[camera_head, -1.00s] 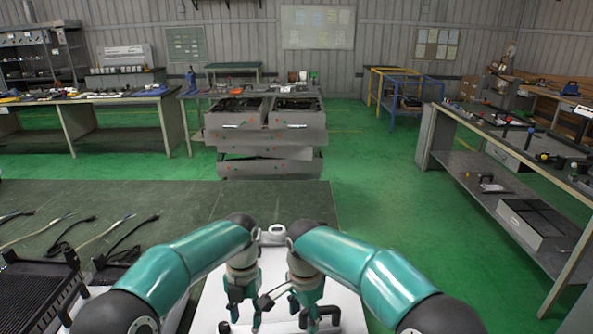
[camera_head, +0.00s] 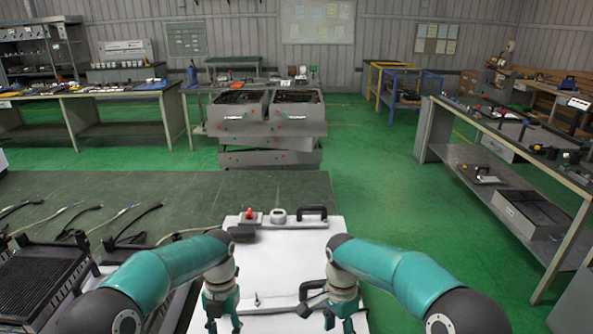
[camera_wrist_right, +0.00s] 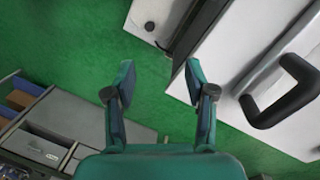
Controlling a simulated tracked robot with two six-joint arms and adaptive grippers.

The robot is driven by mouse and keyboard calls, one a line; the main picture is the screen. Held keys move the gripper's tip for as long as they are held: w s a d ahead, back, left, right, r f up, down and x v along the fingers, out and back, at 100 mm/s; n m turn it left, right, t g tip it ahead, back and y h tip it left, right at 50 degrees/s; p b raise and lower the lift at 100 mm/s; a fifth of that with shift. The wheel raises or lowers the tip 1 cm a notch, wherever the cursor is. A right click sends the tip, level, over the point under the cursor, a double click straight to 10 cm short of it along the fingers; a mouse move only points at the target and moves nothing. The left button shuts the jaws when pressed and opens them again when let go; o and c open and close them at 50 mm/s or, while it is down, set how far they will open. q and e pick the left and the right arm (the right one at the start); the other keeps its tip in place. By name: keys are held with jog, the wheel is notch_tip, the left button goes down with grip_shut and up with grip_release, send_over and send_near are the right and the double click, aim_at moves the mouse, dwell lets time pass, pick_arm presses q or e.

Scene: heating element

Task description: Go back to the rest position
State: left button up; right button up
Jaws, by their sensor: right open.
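My left gripper (camera_head: 223,318) hangs low over the left side of a white panel (camera_head: 285,255), fingers apart and empty. My right gripper (camera_head: 338,318) hangs at the panel's right side, near a black handle. In the right wrist view, my right gripper (camera_wrist_right: 160,85) is open, with only green floor showing between its fingertips. The two grippers are apart from each other.
The panel carries a red button (camera_head: 249,214) and a black handle (camera_head: 312,211) along its far edge. Cables (camera_head: 130,225) and a black grille (camera_head: 45,270) lie on the dark green table at left. A grey workbench (camera_head: 520,135) stands at right, with open floor between.

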jog(key=s+d+f+g+y, duration=0.1)
jog(key=s+d+f, duration=0.2)
jog(key=s+f, duration=0.45)
jog(key=s+d+f+g+y, duration=0.1)
jog(key=s+d+f+g, duration=0.1)
jog(key=s+f, duration=0.5)
pick_arm(q)
jog(key=s+d+f+m+t+h, duration=0.1)
jog(key=s+d+f+m+h, duration=0.1)
jog(key=s+f+m, duration=0.8)
jog(key=s+d+f+m+t+h+b, duration=0.1)
jog(key=s+f+m, duration=0.9)
jog(key=m, duration=1.2)
jog(key=s+d+t+h, duration=0.1)
jog(key=s, duration=0.3)
jog(key=shift+f+t, duration=0.25)
jog(key=shift+t, duration=0.05)
pick_arm(e)
jog(key=s+a+f+n+t+y, duration=0.2)
jog(key=s+f+n+t, duration=0.3)
jog(key=s+n, duration=0.5)
jog(key=shift+s+a+f, duration=0.15)
jog(key=shift+s+f, duration=0.15)
jog(key=shift+f, duration=0.05)
